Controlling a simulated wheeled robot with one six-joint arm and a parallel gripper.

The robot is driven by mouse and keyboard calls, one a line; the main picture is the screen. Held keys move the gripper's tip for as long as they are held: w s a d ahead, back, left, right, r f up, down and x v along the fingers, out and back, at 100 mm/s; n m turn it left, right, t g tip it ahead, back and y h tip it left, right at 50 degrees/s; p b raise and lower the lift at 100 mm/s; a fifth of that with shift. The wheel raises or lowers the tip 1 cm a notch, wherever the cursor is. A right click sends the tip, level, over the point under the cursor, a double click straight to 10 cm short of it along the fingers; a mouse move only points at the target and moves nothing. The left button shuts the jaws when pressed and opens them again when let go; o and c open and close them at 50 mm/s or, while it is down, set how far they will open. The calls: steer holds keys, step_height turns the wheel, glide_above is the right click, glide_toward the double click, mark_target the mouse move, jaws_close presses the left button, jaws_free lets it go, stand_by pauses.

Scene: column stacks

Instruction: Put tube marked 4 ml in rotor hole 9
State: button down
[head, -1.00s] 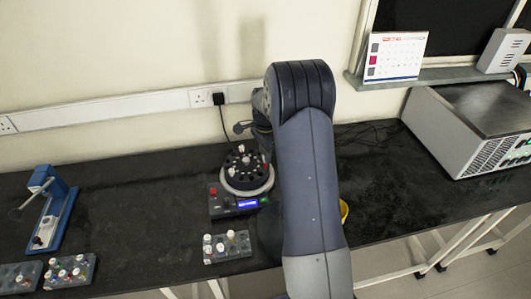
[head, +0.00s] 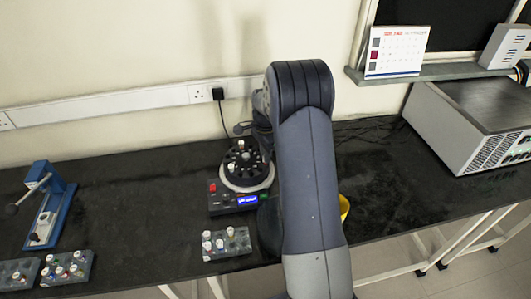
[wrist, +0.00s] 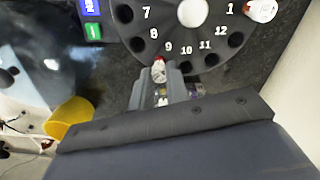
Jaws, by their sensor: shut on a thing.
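My gripper (wrist: 160,76) is shut on a tube (wrist: 158,72) with a whitish top and a touch of red. Its marking cannot be read. The tube is at the rim of the dark rotor (wrist: 192,35), just outside the printed 9, and covers the place of hole 9. I cannot tell whether its lower end is in the hole. Holes by 8, 10, 11 and 12 look dark and empty. A white-capped tube (wrist: 262,10) stands by 1. In the head view the centrifuge (head: 232,201) stands mid-table, and my arm hides the gripper.
A rack (head: 236,247) with several capped tubes stands in front of the centrifuge. More racks (head: 72,279) and a blue device (head: 55,215) are at the left. A yellow bowl (head: 344,207) is right of my arm. A large grey machine (head: 470,135) stands at the right.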

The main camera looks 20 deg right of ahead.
steer(key=shift+f, duration=0.25)
steer(key=c, duration=1.3)
jaws_free()
steer(key=shift+o, duration=0.3)
steer(key=shift+o, duration=1.2)
steer(key=shift+r, duration=0.15)
steer(key=shift+r+p, duration=1.8)
steer(key=shift+r, duration=1.05)
